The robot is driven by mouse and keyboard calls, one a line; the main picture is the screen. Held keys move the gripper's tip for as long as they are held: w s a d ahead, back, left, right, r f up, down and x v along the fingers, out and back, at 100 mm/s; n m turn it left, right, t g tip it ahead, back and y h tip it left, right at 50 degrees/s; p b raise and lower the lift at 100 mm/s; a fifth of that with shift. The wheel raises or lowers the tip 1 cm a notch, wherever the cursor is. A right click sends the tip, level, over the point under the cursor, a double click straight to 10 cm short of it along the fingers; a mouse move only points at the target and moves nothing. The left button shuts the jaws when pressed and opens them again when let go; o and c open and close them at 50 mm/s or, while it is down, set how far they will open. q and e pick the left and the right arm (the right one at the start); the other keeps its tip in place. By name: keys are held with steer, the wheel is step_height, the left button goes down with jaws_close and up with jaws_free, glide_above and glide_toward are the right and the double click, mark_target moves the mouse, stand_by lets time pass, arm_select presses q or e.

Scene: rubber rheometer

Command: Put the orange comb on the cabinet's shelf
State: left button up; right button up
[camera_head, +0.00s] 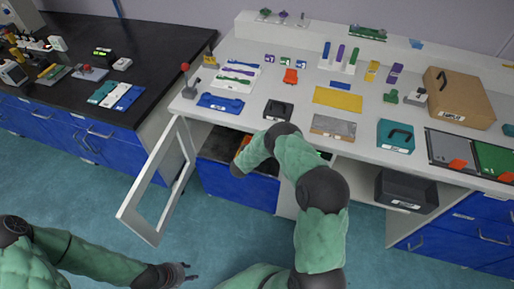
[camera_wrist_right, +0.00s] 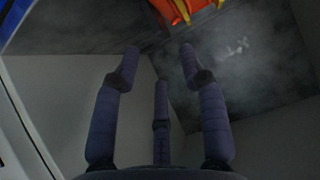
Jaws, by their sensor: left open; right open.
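The cabinet (camera_head: 208,136) under the white counter is open, and its white-framed door (camera_head: 181,184) is swung out to the left. An orange object, likely the orange comb (camera_head: 242,146), lies inside and is partly hidden by my right arm. It also shows at the top edge of the right wrist view (camera_wrist_right: 174,10), cut off by the frame, on a dark grey shelf surface (camera_wrist_right: 240,58). My right gripper (camera_wrist_right: 159,58) is open and empty inside the cabinet, its fingers apart from the orange object. My left gripper (camera_head: 188,271) is open and empty, low over the floor.
The counter holds many tools, including a red-orange piece (camera_head: 290,76), a yellow sheet (camera_head: 338,99) and a cardboard box (camera_head: 458,97). A black bin (camera_head: 405,190) sits below to the right. Pale cabinet walls (camera_wrist_right: 35,95) flank my right gripper. The floor in front is clear.

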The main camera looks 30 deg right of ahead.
steer(key=s+a+f+n+y, duration=0.2)
steer(key=s+a+n+y, duration=0.3)
steer(key=a, duration=0.7)
steer(key=s+a+r+g+y, duration=0.1)
steer(key=s+a+g+y, duration=0.1)
steer(key=s+a, duration=0.3)
steer(key=s+a+n+g+y, duration=0.1)
steer(key=s+a, duration=0.4)
steer(key=s, duration=0.8)
steer(key=s+a+r+n+g+y, duration=0.1)
steer(key=s+a+g+y, duration=0.2)
steer(key=s+a, duration=0.3)
steer(key=s, duration=0.4)
steer(key=shift+r+g+y+p, duration=0.3)
steer(key=shift+y+p, duration=0.1)
